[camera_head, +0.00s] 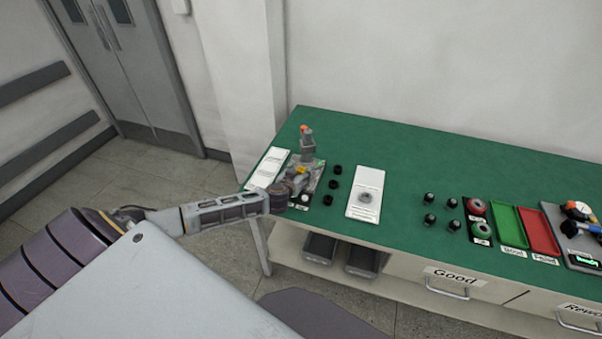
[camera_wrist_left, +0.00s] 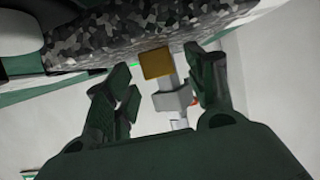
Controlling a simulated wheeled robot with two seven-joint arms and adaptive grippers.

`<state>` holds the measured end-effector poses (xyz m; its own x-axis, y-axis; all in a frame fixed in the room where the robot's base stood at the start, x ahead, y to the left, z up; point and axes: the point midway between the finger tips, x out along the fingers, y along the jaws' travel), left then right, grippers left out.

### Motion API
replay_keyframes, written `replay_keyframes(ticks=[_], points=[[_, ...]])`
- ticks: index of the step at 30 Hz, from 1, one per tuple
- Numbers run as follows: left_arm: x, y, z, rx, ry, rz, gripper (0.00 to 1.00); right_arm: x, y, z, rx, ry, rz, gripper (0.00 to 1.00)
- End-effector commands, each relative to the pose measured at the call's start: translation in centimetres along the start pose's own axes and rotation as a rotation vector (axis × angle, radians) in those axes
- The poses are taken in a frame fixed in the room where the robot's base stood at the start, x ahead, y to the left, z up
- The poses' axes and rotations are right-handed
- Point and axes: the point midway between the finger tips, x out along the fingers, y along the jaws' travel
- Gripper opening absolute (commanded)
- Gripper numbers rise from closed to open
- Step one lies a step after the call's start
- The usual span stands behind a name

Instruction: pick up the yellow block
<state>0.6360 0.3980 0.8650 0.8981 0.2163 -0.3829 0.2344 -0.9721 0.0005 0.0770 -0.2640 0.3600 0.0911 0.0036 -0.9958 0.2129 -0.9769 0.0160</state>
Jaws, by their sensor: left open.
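The yellow block (camera_head: 302,169) is small and sits at the left end of the green table, by a grey speckled plate (camera_head: 317,171). In the left wrist view the yellow block (camera_wrist_left: 155,63) shows between and beyond the fingertips, just under a speckled edge (camera_wrist_left: 150,27). My left gripper (camera_head: 296,180) reaches in from the left at the block; its fingers (camera_wrist_left: 158,78) are apart, with a gap on each side of the block. I cannot tell whether either finger touches it. My right gripper does not show.
A grey upright device with a red top (camera_head: 306,143) stands just behind the block. Black round parts (camera_head: 332,184) and a white tray (camera_head: 366,193) lie to the right. Open green table (camera_head: 410,160) lies behind.

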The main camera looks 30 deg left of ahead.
Motion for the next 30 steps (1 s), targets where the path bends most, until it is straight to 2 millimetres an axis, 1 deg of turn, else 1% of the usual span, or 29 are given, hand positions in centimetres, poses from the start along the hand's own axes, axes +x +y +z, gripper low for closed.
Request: replay_keyframes(ticks=[4, 16, 17, 27, 30], points=[[0.31, 0.01, 0.02, 0.0, 0.0, 0.001, 0.55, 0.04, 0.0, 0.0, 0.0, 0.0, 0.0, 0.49], [0.29, 0.01, 0.01, 0.001, 0.0, 0.001, 0.55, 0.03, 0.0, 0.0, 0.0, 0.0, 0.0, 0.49], [0.29, 0.01, 0.01, 0.001, 0.0, 0.001, 0.54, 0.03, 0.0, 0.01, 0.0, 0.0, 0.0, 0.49], [0.28, 0.0, 0.01, 0.001, 0.0, 0.001, 0.1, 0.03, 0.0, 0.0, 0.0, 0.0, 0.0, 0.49], [0.28, 0.01, 0.01, 0.001, 0.0, 0.001, 0.0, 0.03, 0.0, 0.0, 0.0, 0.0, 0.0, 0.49]])
